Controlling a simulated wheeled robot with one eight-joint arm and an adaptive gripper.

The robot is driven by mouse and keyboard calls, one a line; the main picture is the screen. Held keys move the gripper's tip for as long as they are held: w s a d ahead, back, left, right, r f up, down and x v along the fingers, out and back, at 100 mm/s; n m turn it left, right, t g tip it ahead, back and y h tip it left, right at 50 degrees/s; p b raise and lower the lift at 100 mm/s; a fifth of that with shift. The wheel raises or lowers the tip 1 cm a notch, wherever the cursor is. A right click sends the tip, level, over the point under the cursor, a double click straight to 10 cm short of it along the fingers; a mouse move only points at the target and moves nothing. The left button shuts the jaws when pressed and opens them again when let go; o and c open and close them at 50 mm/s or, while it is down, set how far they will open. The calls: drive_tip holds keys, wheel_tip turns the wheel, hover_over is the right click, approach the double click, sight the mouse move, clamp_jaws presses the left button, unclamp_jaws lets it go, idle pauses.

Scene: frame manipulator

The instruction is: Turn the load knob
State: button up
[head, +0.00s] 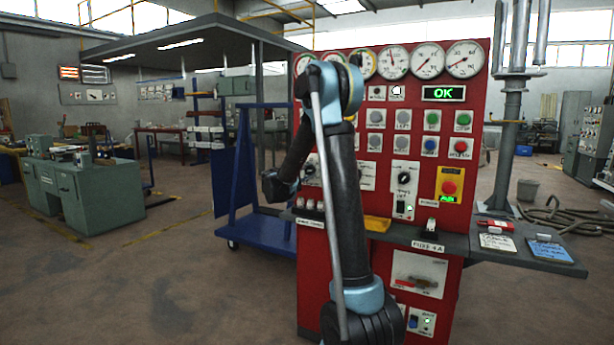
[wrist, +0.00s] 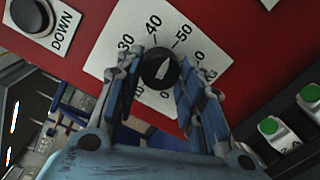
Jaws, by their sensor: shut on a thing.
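The load knob (wrist: 160,69) is a round black knob with a small pale pointer mark. It sits on a white scale plate (wrist: 112,40) marked 30, 40 and 50, with other figures partly hidden. In the wrist view, my gripper (wrist: 161,75) has one finger on each side of the knob and is shut on it. The pointer appears to lean toward the upper right of the picture. In the head view my arm crosses the red panel (head: 475,110), and its end is at the panel's left edge. My fingertips cannot be made out there.
A DOWN button (wrist: 30,16) is near the plate, and green-topped parts (wrist: 268,126) lie at the lower right of the wrist view. The panel carries gauges, buttons, a red stop button (head: 449,187) and a shelf. A blue cart (head: 262,235) stands close on the left.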

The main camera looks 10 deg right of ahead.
drive_tip(key=shift+s+d+f+m, duration=0.15)
drive_tip(key=shift+m, duration=0.45)
drive_tip(key=o, duration=1.1)
drive_tip(key=shift+c, duration=0.2)
drive_tip(key=v, duration=1.1)
drive_tip(key=shift+s+a, duration=0.25)
drive_tip(key=shift+a, duration=0.1)
